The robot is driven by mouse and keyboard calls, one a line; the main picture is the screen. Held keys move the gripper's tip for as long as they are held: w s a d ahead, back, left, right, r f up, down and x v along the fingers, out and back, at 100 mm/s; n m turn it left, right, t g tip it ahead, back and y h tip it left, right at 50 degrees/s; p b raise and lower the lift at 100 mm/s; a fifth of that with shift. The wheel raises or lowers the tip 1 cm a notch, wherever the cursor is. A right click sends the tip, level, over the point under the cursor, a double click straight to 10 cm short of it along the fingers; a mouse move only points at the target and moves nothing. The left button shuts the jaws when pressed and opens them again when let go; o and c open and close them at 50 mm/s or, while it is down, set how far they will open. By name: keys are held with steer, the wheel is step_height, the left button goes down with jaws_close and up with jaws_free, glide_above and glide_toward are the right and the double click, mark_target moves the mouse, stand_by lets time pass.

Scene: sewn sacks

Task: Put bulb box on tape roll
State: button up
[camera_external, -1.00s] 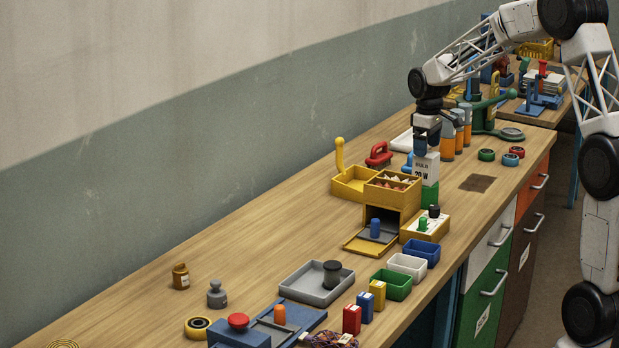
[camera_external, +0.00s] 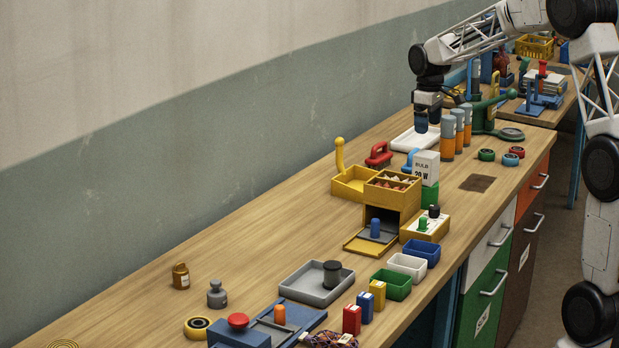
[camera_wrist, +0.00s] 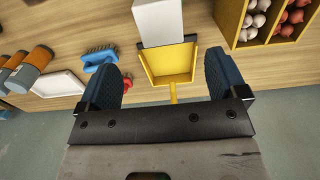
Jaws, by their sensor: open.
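The bulb box (camera_external: 425,168) is a white box printed "BULB 20 W". It stands upright on or just behind a green block (camera_external: 430,195); I cannot tell which. The white box at the top of the wrist view (camera_wrist: 158,22) appears to be it. My gripper (camera_external: 428,120) is open and empty, above and behind the box; in the wrist view its fingers (camera_wrist: 162,78) are spread, with the box beyond them. Ring-shaped rolls lie on the table: green (camera_external: 486,155), blue (camera_external: 510,159), red (camera_external: 517,152) and yellow-black (camera_external: 198,327). I cannot tell which is the tape roll.
A yellow dustpan (camera_external: 352,185), red brush (camera_external: 379,155) and yellow divided box (camera_external: 392,190) are close by. Orange-grey cylinders (camera_external: 448,136) and a white tray (camera_external: 405,142) stand near my gripper. The table's left middle is clear.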

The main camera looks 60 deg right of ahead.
stand_by(0.3)
steer(key=s+a+r, duration=0.2)
steer(key=s+a, duration=0.2)
steer(key=a, duration=0.4)
steer(key=s+a+r+t, duration=0.1)
steer(key=s+a+r, duration=0.1)
steer(key=s+a, duration=0.5)
steer(key=s+a+r, duration=0.2)
steer(key=a, duration=0.8)
steer(key=s+a+f, duration=0.2)
steer(key=s+a, duration=0.5)
steer(key=s, duration=0.3)
steer(key=s+a+f+t, duration=0.1)
steer(key=s+a+f, duration=0.2)
steer(key=s+a, duration=0.5)
steer(key=s, duration=0.3)
steer(key=shift+f+t, duration=0.3)
steer(key=shift+f, duration=0.05)
